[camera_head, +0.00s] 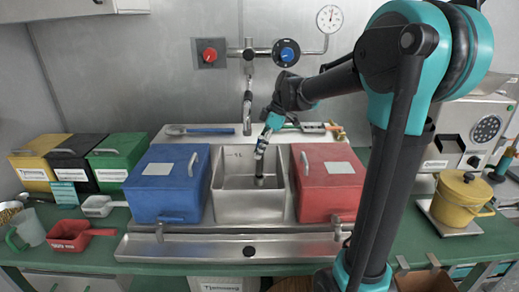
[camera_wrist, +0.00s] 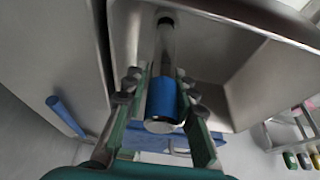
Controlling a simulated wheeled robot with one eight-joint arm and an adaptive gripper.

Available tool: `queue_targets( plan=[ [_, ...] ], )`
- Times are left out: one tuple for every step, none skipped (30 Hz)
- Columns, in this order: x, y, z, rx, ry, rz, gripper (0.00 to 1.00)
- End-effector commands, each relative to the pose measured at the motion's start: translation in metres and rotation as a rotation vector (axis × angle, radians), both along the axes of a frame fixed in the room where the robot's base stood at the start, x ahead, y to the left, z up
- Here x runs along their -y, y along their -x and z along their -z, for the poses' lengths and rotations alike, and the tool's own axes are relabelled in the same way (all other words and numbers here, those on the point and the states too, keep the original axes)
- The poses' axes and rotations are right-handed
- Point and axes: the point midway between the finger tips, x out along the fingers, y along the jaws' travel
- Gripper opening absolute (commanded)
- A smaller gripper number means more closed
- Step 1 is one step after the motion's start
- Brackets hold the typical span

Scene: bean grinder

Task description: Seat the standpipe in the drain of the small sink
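The standpipe (camera_wrist: 161,100) is a slim grey tube with a blue band near its top end. In the wrist view it lies between my gripper's green-padded fingers (camera_wrist: 164,108), which close on the blue band from both sides. In the head view my gripper (camera_head: 266,138) reaches down into the small sink (camera_head: 232,204), a steel basin. The standpipe stands roughly upright there, slightly tilted, with its lower end (camera_head: 259,180) near the basin floor. The drain is hidden at the pipe's foot, so I cannot tell whether the pipe is in it.
A blue bin (camera_head: 165,188) stands left of the sink and a red bin (camera_head: 328,187) right of it, both close to the basin. The faucet spout (camera_head: 247,112) hangs just left of my gripper. Tools lie on the ledge behind. A yellow pot (camera_head: 460,200) stands far right.

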Motion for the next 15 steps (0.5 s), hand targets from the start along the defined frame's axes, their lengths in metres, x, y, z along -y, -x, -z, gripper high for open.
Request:
queue_targets(
  plan=[
    [-0.0002, -0.0002, -0.0004, 0.0, -0.001, 0.0, 0.35],
    [-0.0002, -0.0003, -0.0005, 0.0, -0.001, 0.0, 0.39],
    [-0.0002, -0.0003, -0.0007, 0.0, -0.001, 0.0, 0.43],
    [-0.0003, -0.0003, -0.0009, 0.0, -0.001, 0.0, 0.43],
    [-0.0003, -0.0004, -0.001, 0.0, -0.001, 0.0, 0.43],
    [-0.0003, -0.0004, -0.0011, 0.0, -0.002, 0.0, 0.43],
    [-0.0004, -0.0004, -0.0012, 0.0, -0.002, 0.0, 0.43],
    [-0.0004, -0.0004, -0.0012, 0.0, -0.002, 0.0, 0.43],
    [-0.0004, -0.0005, -0.0014, 0.0, -0.002, 0.0, 0.43],
    [-0.0004, -0.0005, -0.0015, 0.0, -0.002, 0.0, 0.43],
    [-0.0003, -0.0005, -0.0016, 0.0, -0.002, 0.0, 0.43],
    [0.0, -0.0005, -0.0024, 0.0, -0.002, 0.001, 0.43],
    [0.0004, -0.0005, -0.0034, 0.0, -0.002, 0.001, 0.43],
    [0.0011, -0.0006, -0.005, 0.0, -0.002, 0.001, 0.43],
    [0.0022, -0.0007, -0.0081, 0.0, -0.002, 0.001, 0.43]
  ],
)
